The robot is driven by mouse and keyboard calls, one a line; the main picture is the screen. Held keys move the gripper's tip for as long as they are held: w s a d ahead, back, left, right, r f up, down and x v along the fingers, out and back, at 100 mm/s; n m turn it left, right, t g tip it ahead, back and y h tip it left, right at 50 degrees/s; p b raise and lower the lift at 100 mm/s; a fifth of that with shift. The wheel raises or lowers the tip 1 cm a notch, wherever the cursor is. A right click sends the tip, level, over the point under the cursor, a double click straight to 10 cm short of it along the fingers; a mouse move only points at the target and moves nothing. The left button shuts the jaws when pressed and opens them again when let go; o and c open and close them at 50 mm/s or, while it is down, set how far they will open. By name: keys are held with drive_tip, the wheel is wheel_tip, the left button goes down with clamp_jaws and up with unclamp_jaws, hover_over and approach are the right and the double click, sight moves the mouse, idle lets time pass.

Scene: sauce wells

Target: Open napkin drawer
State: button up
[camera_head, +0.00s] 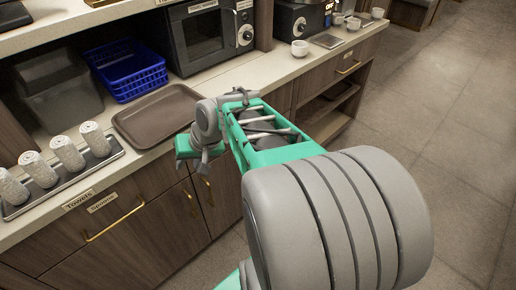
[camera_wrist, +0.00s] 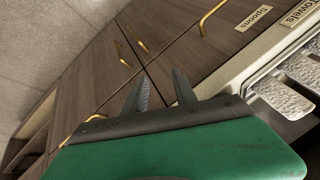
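My gripper (camera_head: 203,165) hangs in front of the counter front, below the brown tray. In the wrist view its two fingers (camera_wrist: 161,88) are apart with nothing between them, so it is open. No drawer label reading napkins is legible. A drawer marked Spoons (camera_head: 102,202) has a brass handle (camera_head: 115,222), also seen in the wrist view (camera_wrist: 213,18). A second drawer handle (camera_wrist: 80,126) shows at the lower left of the wrist view, partly hidden by my gripper. A drawer at the far right (camera_head: 349,67) has a label too small to read. All these drawers look shut.
Cabinet doors with brass handles (camera_wrist: 122,55) lie below the drawers. On the counter are a brown tray (camera_head: 160,115), a blue basket (camera_head: 127,72), rolled towels (camera_head: 67,153) on a rack and a microwave (camera_head: 205,38). The floor (camera_head: 425,120) at right is clear.

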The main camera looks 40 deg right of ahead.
drive_tip(key=w+d+f+m+t+b, duration=0.2)
drive_tip(key=w+d+f+m+b, duration=0.15)
drive_tip(key=d+f, duration=0.4)
drive_tip(key=s+d+f+m+t+h+b, duration=0.15)
drive_tip(key=d+m+t+b, duration=0.35)
drive_tip(key=d, duration=0.6)
drive_tip(key=s+d+f+m+t+b, duration=0.25)
drive_tip(key=d+m+b, duration=0.35)
drive_tip(key=d, duration=0.5)
drive_tip(key=shift+n+t, duration=0.25)
drive_tip(key=shift+n, duration=0.4)
drive_tip(key=x, duration=0.2)
drive_tip(key=b+x, duration=0.1)
drive_tip(key=x, duration=0.2)
drive_tip(key=b+x, duration=0.1)
drive_tip(key=x, duration=0.2)
drive_tip(key=shift+a+r, duration=0.15)
drive_tip(key=shift+a, duration=0.1)
drive_tip(key=shift+c, duration=0.4)
clamp_jaws()
